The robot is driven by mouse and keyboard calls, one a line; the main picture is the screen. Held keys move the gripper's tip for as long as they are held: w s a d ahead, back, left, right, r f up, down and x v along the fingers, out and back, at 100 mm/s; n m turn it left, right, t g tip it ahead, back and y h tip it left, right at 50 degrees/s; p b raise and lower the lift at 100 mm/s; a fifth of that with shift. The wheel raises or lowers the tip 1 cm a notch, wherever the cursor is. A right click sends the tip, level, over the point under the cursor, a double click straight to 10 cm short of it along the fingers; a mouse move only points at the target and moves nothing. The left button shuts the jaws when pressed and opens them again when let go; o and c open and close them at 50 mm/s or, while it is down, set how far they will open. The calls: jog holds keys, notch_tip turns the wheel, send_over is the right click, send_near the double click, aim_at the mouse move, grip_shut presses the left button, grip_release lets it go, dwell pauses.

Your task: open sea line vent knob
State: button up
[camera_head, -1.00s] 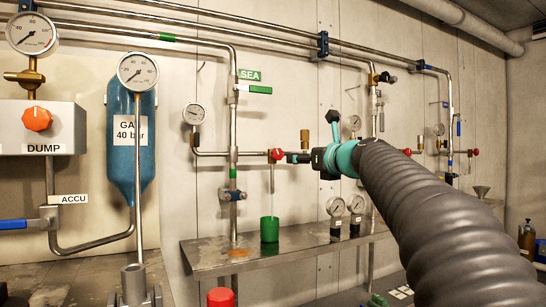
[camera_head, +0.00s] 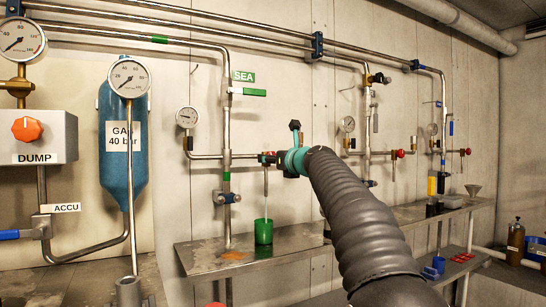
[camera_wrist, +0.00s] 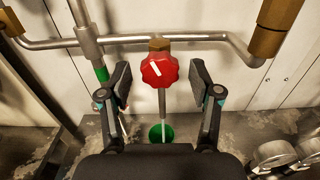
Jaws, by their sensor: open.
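The red vent knob (camera_wrist: 160,69) with a white mark sits on a brass fitting of the sea line, below the green SEA sign (camera_head: 243,76). In the wrist view my gripper (camera_wrist: 161,82) is open, one finger on each side of the knob, with a gap on both sides. In the head view my gripper (camera_head: 284,160) is at the knob and hides most of it. A thin pale spout or stream runs down from the knob to a green cup (camera_head: 263,231), which also shows in the wrist view (camera_wrist: 161,133).
A steel shelf (camera_head: 205,255) runs under the pipes. A pressure gauge (camera_head: 187,117) stands left of the knob. A vertical pipe with a green band (camera_wrist: 101,73) is close to my left finger. Similar red knobs (camera_head: 398,153) are farther right.

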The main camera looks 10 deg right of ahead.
jog(key=shift+w+a, duration=0.1)
jog(key=shift+w, duration=0.15)
jog(key=c, duration=1.1)
